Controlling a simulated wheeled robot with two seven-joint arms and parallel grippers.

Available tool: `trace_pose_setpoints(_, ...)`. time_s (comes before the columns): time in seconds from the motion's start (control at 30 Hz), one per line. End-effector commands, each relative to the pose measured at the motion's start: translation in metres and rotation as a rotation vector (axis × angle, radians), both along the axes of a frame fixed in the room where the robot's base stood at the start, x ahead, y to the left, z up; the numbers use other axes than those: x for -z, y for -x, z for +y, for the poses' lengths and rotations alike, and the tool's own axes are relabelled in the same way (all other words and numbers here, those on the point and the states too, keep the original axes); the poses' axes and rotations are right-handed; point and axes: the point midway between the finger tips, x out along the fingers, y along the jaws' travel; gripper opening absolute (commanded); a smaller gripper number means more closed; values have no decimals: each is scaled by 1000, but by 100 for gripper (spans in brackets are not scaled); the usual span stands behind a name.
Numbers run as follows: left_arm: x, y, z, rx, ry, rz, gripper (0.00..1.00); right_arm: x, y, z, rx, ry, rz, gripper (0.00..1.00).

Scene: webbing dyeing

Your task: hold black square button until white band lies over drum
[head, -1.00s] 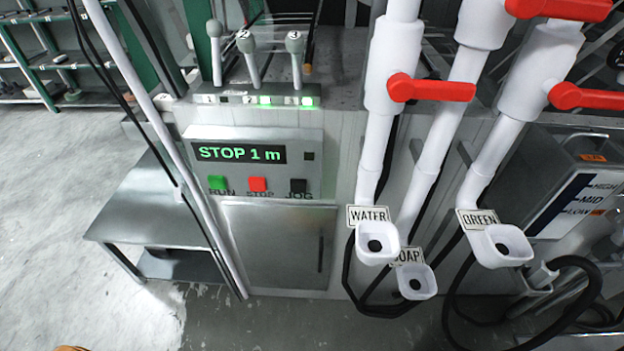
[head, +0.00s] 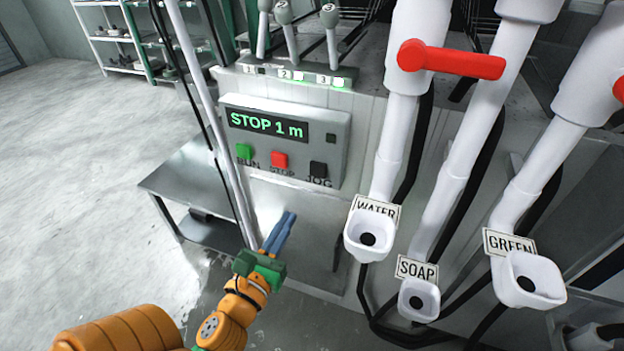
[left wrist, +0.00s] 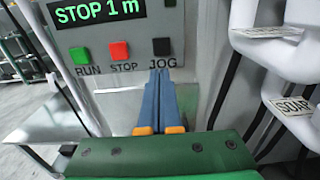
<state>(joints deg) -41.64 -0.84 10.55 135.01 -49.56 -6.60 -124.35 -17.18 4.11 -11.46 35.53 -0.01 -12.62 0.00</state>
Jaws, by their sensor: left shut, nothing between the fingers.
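The black square button (head: 318,169) sits above the JOG label at the right of the control panel (head: 340,150). It also shows in the left wrist view (left wrist: 161,46). The panel display (head: 268,125) reads STOP 1 m in green. My left gripper (head: 284,222) has its blue fingers shut together and empty. It is below the panel in the head view, apart from the button. In the left wrist view its fingertips (left wrist: 159,74) point up just below the JOG label. The white band and the drum cannot be made out. My right gripper is not in view.
A green button (head: 244,151) and a red button (head: 280,160) sit left of the black one. White pipes with red valve handles (head: 452,60) and WATER, SOAP and GREEN funnels stand to the right. A metal table (head: 180,185) is at left.

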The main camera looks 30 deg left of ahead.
Motion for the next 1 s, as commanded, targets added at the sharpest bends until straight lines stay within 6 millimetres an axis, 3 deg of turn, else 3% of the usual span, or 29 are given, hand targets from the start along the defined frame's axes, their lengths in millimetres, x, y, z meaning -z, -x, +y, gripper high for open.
trace_pose_setpoints(0.23,-5,-48,11,1,-2,-4,0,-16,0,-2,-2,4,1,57)
trace_pose_setpoints(0.6,-2,-117,28,-1,2,-1,0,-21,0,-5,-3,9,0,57)
trace_pose_setpoints(0.77,-1,-129,31,0,2,0,0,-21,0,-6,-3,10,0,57)
trace_pose_setpoints(1.0,0,-131,31,0,1,1,0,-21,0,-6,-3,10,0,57)
